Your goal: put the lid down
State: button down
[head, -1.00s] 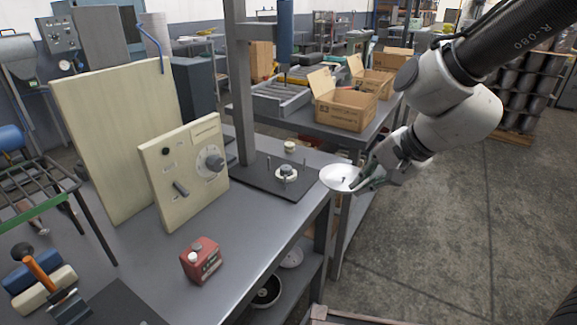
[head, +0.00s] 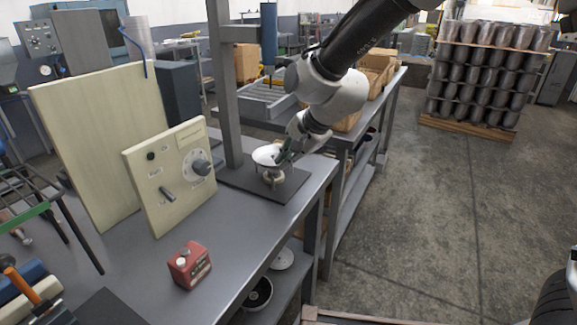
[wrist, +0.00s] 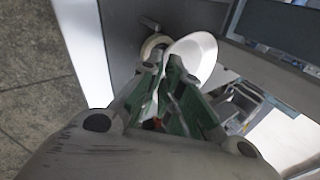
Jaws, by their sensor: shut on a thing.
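The white round lid (head: 265,155) is in my gripper (head: 284,155), over the dark plate (head: 232,178) on the workbench in the head view. My gripper is shut on the lid. The lid (wrist: 200,52) also shows in the wrist view, beyond the green fingers of my gripper (wrist: 167,72). A small pale round fitting (wrist: 152,47) is beside the lid there, on the dark plate. In the head view the lid and my gripper partly hide what stands on the plate, and I cannot tell whether the lid touches it.
A grey post (head: 222,90) rises close to the left of the lid. A pale round piece (head: 283,258) and a dark round pan (head: 258,296) are on the lower shelf.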

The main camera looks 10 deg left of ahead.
jog(key=shift+f, duration=1.25)
jog(key=shift+f, duration=0.1)
jog(key=c, duration=1.6)
grip_release()
jog(key=shift+c, duration=0.2)
